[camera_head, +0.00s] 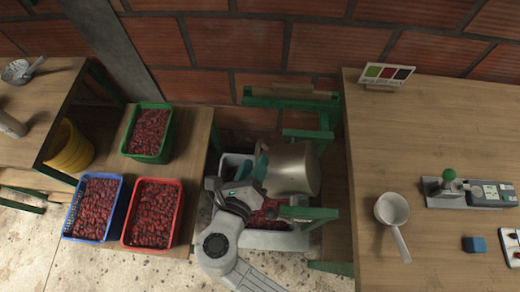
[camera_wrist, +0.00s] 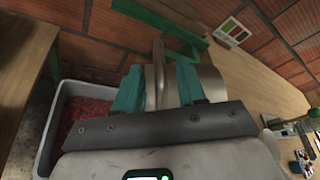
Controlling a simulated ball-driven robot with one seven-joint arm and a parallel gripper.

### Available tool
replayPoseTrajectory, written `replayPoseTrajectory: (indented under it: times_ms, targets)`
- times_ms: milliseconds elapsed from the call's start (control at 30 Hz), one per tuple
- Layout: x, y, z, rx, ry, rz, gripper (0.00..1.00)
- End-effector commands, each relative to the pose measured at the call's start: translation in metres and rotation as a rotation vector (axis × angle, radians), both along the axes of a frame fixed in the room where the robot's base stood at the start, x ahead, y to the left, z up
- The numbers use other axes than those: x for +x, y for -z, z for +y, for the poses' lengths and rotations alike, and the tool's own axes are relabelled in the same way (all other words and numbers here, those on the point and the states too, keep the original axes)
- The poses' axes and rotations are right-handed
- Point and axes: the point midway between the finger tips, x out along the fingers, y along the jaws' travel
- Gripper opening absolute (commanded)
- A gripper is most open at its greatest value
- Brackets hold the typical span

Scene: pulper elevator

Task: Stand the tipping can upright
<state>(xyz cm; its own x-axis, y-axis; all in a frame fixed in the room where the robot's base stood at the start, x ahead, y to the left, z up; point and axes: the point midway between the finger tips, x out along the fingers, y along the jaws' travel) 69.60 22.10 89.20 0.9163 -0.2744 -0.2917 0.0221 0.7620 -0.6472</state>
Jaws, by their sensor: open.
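The metal can (camera_head: 293,168) lies tipped over in the green frame between the two tables, above a grey bin (camera_head: 275,241) of red cherries. In the wrist view the can (camera_wrist: 211,84) shows just right of my fingers, partly cut off by the gripper body. My gripper (camera_head: 252,168) is open at the can's left side. In the wrist view its teal fingers (camera_wrist: 158,88) stand either side of a narrow grey metal part of the can. I cannot tell whether the fingers touch it. The can's mouth is not clearly visible.
Green frame bars (camera_head: 291,103) surround the can. The right table (camera_head: 440,120) holds a white ladle (camera_head: 391,208), a lever panel (camera_head: 468,193), a blue block (camera_head: 474,244) and a colour card (camera_head: 386,74). Green, blue and red cherry crates (camera_head: 152,212) stand on the left.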

Motion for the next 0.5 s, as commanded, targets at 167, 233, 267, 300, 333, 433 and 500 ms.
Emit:
replayPoseTrajectory:
  times_ms: [167,233,267,300,333,433,500]
  targets:
    - [0.026,0.008,-0.008,-0.001,0.003,0.0,0.4]
    - [0.033,0.01,-0.01,0.0,0.001,0.0,0.4]
    - [0.036,0.011,-0.01,0.0,0.001,0.0,0.4]
    - [0.038,0.012,-0.011,0.0,0.0,0.0,0.4]
    - [0.04,0.012,-0.012,0.001,0.0,0.0,0.4]
    - [0.043,0.013,-0.013,0.001,0.0,0.0,0.4]
    - [0.044,0.014,-0.013,0.001,0.0,0.0,0.4]
